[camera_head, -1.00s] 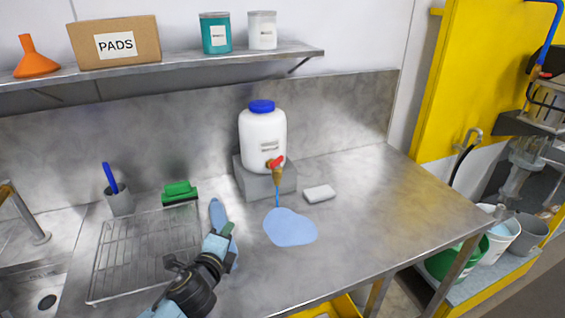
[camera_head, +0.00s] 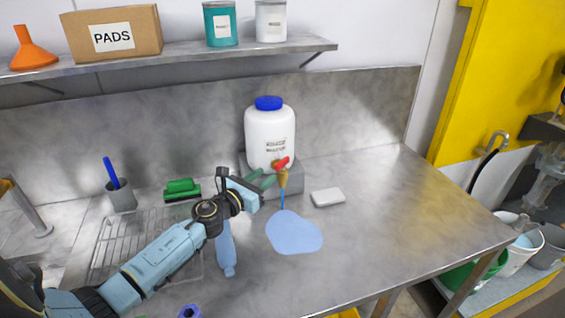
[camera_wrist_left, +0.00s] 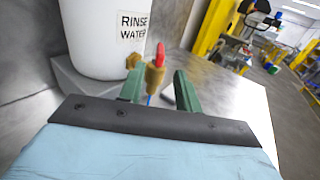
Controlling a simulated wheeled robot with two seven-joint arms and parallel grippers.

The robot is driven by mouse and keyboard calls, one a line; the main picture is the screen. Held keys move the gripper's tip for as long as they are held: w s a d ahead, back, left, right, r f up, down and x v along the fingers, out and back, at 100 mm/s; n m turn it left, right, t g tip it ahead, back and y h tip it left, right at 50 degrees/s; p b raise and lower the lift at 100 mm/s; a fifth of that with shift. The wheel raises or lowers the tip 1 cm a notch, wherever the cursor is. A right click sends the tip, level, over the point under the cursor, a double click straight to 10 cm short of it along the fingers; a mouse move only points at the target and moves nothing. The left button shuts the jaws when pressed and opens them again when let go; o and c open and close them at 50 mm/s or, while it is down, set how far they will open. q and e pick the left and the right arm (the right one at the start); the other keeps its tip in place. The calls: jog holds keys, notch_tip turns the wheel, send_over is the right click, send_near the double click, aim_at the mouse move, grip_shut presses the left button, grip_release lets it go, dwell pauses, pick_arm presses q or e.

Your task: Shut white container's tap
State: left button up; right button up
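The white container (camera_head: 268,138) with a blue cap stands on a grey block (camera_head: 287,183). Its brass tap with a red handle (camera_head: 282,163) faces the front, and blue liquid runs from it into a puddle (camera_head: 294,232) on the bench. In the left wrist view the red handle (camera_wrist_left: 160,54) stands up above the brass tap body (camera_wrist_left: 154,76). My left gripper (camera_head: 266,180) is just left of the tap. In the left wrist view its green fingers (camera_wrist_left: 160,88) are apart, with the tap showing between and beyond them. My right gripper is not in view.
A white block (camera_head: 327,197) lies right of the puddle. The bench's right side is clear.

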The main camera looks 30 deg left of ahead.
aim_at(289, 158)
pick_arm(q)
jog(key=w, duration=0.9)
jog(key=shift+w+d+b, duration=0.1)
jog(key=shift+d+b, duration=0.25)
jog(key=shift+d, duration=0.05)
jog(key=shift+c, duration=0.2)
grip_shut()
